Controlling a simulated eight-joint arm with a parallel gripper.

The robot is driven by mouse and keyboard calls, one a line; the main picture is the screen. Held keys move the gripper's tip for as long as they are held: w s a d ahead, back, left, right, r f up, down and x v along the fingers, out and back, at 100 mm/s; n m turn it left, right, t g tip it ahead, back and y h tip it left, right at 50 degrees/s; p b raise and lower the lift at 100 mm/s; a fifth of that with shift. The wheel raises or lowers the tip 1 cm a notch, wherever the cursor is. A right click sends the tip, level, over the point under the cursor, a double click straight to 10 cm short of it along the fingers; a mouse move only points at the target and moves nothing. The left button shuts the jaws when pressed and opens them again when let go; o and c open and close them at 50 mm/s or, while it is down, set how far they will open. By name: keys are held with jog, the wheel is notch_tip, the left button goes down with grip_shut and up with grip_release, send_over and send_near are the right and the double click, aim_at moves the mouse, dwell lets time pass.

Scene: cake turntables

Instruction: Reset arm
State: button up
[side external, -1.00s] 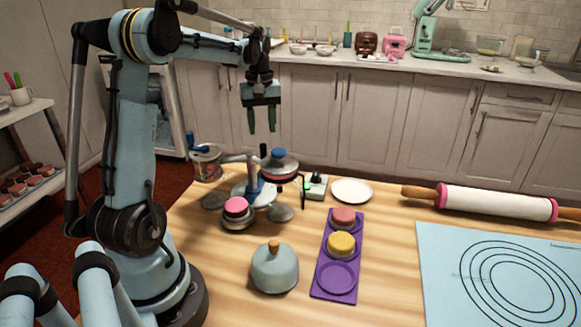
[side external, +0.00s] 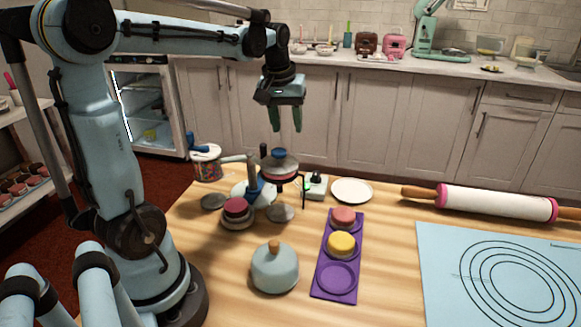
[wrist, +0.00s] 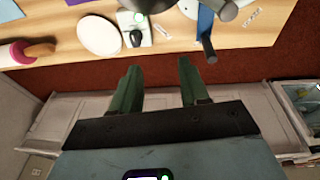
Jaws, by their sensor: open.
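My gripper (side external: 286,128) is open and empty, with its two green fingers pointing down. It hangs in the air above and beyond the far edge of the table. The wrist view shows both fingers apart (wrist: 160,72) with nothing between them. Below it, on the table, stands the turntable with a blue centre post (side external: 253,180) and several round plates. One plate carries a dark pink cake (side external: 237,207). Another holds a pink cake under a grey lid (side external: 279,163). No object touches the fingers.
A purple tray (side external: 323,283) holds a pink cake (side external: 343,217), a yellow cake (side external: 341,243) and an empty round slot. A grey-blue dome (side external: 274,270), white plate (side external: 352,190), rolling pin (side external: 495,203), blue mat (side external: 450,290) and can (side external: 206,165) are around.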

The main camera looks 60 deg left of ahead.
jog(key=s+d+f+m+t, duration=0.1)
jog(key=s+d+m, duration=0.1)
jog(key=d, duration=0.4)
jog(key=s+d+f+m+t, duration=0.1)
jog(key=s+d+m+t, duration=0.1)
jog(key=d+m, duration=0.2)
jog(key=s+d+f+m+t+h, duration=0.1)
jog(key=s+d+f+m+t, duration=0.1)
jog(key=d, duration=0.6)
jog(key=shift+s+d+m, duration=0.15)
jog(key=shift+s+m, duration=0.25)
jog(key=shift+m, duration=0.4)
